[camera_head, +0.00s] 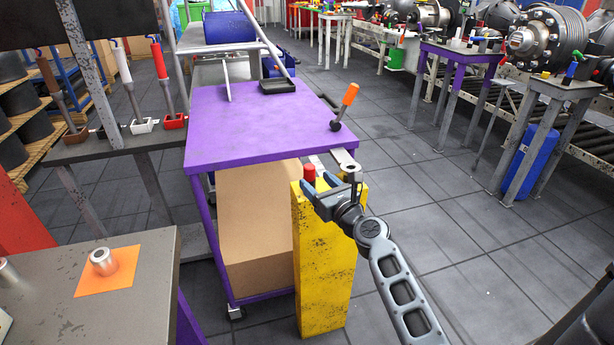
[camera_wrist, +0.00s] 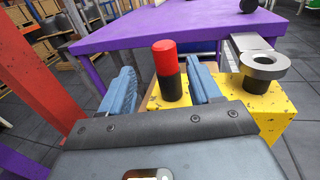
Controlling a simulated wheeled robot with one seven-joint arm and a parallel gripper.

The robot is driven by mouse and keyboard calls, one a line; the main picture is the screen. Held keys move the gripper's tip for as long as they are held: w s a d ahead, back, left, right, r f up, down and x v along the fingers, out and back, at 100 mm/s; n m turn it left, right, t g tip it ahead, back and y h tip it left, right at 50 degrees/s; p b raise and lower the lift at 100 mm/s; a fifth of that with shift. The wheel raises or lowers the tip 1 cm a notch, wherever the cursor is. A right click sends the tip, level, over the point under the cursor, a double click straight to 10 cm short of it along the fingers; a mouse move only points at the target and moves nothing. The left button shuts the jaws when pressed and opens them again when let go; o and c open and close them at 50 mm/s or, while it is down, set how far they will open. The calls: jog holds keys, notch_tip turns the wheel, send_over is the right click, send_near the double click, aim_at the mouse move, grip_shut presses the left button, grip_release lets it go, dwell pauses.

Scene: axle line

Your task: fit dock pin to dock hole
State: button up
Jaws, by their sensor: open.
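The dock pin, with a red top and black lower part, stands upright on top of the yellow post (camera_head: 325,265). It shows in the head view (camera_head: 309,171) and the wrist view (camera_wrist: 165,60). The dock hole is a grey ring (camera_wrist: 263,62) on a flat bracket reaching out from the purple cart's edge; it also shows in the head view (camera_head: 348,167). The ring is right of the pin, apart from it. My gripper (camera_head: 319,184) is open and empty. In the wrist view its blue fingers (camera_wrist: 162,78) flank the pin; contact is not visible.
The purple wheeled cart (camera_head: 250,125) stands behind and left of the post, with an orange-handled lever (camera_head: 345,105) on top and a cardboard box (camera_head: 255,225) below. A grey table (camera_head: 110,300) is at the left front. Floor at the right (camera_head: 450,220) is clear.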

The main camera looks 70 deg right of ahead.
aim_at(312, 173)
jog(key=x, duration=0.5)
jog(key=shift+w+d+r, duration=0.1)
jog(key=shift+d+r, duration=0.05)
jog(key=shift+d, duration=0.4)
jog(key=c, duration=1.1)
jog(key=shift+r, duration=0.1)
